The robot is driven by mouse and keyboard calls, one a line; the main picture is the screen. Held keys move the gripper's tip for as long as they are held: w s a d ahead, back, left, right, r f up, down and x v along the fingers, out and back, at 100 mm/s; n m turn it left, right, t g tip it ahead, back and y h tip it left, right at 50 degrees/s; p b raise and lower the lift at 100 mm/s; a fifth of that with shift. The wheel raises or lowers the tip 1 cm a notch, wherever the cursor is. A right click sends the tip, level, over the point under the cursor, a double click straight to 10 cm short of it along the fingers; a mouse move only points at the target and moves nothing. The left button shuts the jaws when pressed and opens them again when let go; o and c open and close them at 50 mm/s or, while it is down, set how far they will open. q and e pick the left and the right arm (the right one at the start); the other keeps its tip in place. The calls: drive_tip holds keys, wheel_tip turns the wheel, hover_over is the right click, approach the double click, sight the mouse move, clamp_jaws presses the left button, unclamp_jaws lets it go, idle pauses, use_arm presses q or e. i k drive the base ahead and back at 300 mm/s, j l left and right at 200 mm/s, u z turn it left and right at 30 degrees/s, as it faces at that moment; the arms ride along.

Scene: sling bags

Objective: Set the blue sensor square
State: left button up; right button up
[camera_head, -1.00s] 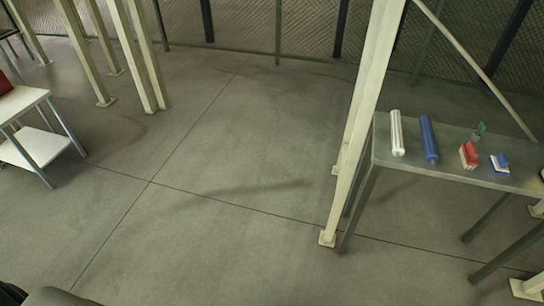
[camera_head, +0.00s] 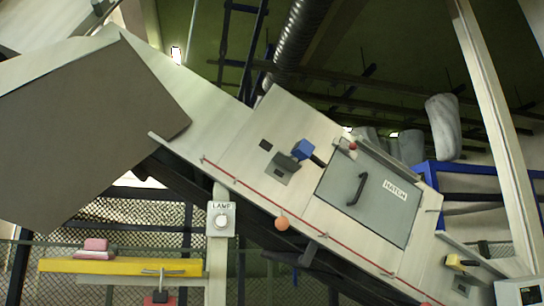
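A blue block, which looks like the sensor (camera_head: 303,150), sits on the sloping pale panel (camera_head: 250,150) near the middle of the head view. It looks turned relative to the panel's edges. A short dark piece sticks out at its lower right. A grey bracket or plate (camera_head: 284,168) with a dark knob lies just below left of it. I cannot tell how the block is fixed. Neither of my grippers shows in the view.
A grey door marked HATCH (camera_head: 385,205) with a dark handle is right of the block. A red cord (camera_head: 330,238) with an orange ball (camera_head: 282,224) runs along the lower edge. A LAMP button box (camera_head: 221,219) and a yellow beam (camera_head: 120,266) are below left. A large brown panel (camera_head: 90,130) fills the left.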

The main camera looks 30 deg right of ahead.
sight(303, 150)
drive_tip(key=l+u, duration=0.15)
drive_tip(key=l, duration=0.25)
drive_tip(key=l+u, duration=0.15)
drive_tip(key=l, duration=0.3)
drive_tip(key=k+l+u, duration=0.2)
drive_tip(key=l, duration=0.2)
drive_tip(key=l+u, duration=0.15)
drive_tip(key=l, duration=0.25)
drive_tip(key=k+l+u, duration=0.15)
drive_tip(key=l, duration=0.25)
